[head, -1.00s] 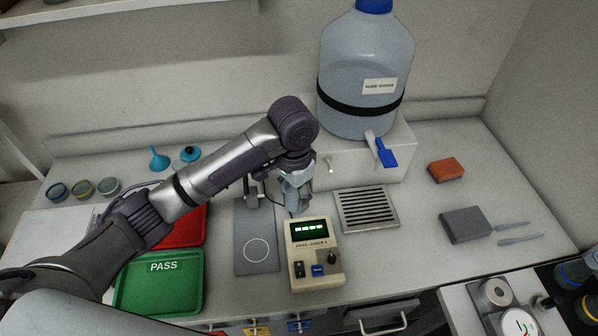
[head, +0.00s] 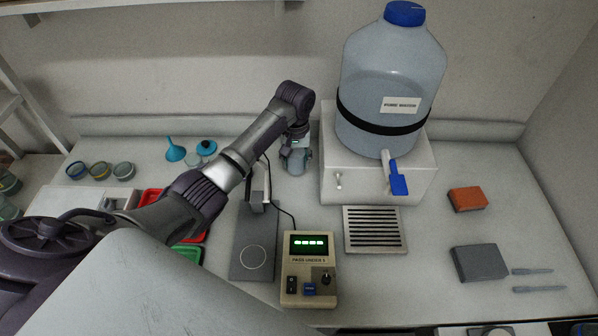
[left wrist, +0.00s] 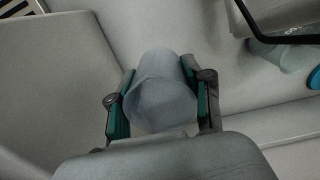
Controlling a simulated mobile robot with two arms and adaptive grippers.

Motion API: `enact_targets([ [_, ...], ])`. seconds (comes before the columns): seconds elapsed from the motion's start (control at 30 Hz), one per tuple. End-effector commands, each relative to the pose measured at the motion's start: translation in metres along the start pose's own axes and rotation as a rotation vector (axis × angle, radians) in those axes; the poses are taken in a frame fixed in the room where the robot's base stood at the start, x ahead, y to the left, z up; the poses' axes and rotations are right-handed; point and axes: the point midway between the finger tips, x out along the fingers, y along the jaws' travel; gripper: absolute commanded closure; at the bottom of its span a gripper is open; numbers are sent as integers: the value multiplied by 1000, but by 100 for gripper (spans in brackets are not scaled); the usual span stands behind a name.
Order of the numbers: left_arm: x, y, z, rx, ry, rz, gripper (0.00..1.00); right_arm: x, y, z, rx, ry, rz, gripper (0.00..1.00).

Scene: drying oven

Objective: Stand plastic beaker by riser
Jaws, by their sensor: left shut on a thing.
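The plastic beaker (left wrist: 160,98), translucent and pale blue-grey, is between the two green-padded fingers of my left gripper (left wrist: 161,108) in the left wrist view. The fingers are shut on its sides. In the head view my left gripper (head: 296,160) points down just left of the white riser (head: 378,182), over the back of the bench. The beaker is mostly hidden by the gripper there, and I cannot tell whether its base touches the bench. The riser carries a large blue-capped carboy (head: 390,75). My right gripper is not in view.
A tester box (head: 309,272) and a grey plate with a stand (head: 252,250) are in front of the gripper. A slotted drain (head: 373,230) lies before the riser. A blue funnel (head: 175,150) stands at the back left. An orange block (head: 467,199) lies right.

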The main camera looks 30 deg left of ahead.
Motion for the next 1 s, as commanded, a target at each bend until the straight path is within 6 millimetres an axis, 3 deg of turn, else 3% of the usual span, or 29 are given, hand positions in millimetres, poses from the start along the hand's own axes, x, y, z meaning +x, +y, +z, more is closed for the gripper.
enact_targets([
  [0.43, 51, 0, 1, 2, -2, -1, 86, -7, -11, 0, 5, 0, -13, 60],
  [0.87, 58, 0, 0, 3, 0, 0, 86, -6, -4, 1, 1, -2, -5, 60],
  [0.9, 58, 0, 0, 3, 0, 0, 47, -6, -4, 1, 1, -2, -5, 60],
  [1.0, 58, 0, 0, 3, 0, 0, 30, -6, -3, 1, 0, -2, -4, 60],
])
